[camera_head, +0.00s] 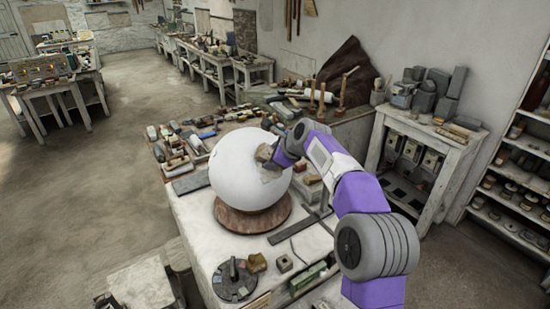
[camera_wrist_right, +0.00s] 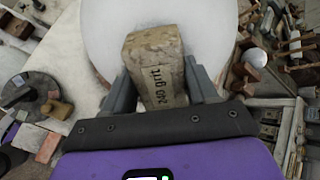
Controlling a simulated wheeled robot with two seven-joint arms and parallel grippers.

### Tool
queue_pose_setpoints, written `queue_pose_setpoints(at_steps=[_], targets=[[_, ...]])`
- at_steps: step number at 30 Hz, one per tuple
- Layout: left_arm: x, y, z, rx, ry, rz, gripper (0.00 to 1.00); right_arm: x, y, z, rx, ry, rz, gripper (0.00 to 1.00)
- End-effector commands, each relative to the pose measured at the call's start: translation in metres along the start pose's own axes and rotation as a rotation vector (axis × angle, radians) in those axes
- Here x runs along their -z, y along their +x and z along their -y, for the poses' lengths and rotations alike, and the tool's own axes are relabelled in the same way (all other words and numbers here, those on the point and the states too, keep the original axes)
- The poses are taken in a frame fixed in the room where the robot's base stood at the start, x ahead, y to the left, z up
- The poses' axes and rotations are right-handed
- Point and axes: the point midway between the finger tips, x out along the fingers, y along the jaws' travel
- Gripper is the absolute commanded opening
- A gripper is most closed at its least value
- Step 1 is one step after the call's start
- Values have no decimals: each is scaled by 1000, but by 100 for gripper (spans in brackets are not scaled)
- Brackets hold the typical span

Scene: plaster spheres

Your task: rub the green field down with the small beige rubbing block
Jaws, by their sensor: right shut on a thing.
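A large white plaster sphere (camera_head: 235,165) rests on a round brown base (camera_head: 235,222) on the workbench. My right gripper (camera_head: 268,155) is at the sphere's upper right side. It is shut on a small beige rubbing block (camera_wrist_right: 155,62), marked "240 grit" in the right wrist view. The block also shows small in the head view (camera_head: 263,152). It is against or just off the sphere; I cannot tell whether it touches. The sphere fills the area beyond the block in the wrist view (camera_wrist_right: 205,25). I see no green area on the visible surface. My left gripper is not in view.
A dark round rack (camera_head: 235,281) holding small blocks stands at the bench's front, beside a loose tan block (camera_head: 257,263). Tools and blocks crowd the bench behind and left of the sphere. A cabinet (camera_head: 425,150) and shelves (camera_head: 515,185) stand at the right.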

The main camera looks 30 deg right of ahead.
Motion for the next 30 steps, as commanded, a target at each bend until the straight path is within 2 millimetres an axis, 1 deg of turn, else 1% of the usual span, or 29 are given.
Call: queue_pose_setpoints(at_steps=[7, 15, 20, 27, 30], targets=[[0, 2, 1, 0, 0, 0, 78, 2, 2, 0, 1, 1, 1, 18], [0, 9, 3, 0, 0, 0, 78, 20, 5, -1, -1, 2, 0, 18], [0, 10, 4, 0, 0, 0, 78, 24, 5, -1, -1, 0, 0, 18], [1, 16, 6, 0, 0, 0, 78, 40, 7, -1, -1, 2, -1, 18], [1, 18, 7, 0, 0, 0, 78, 44, 6, -1, -1, 1, 0, 18]])
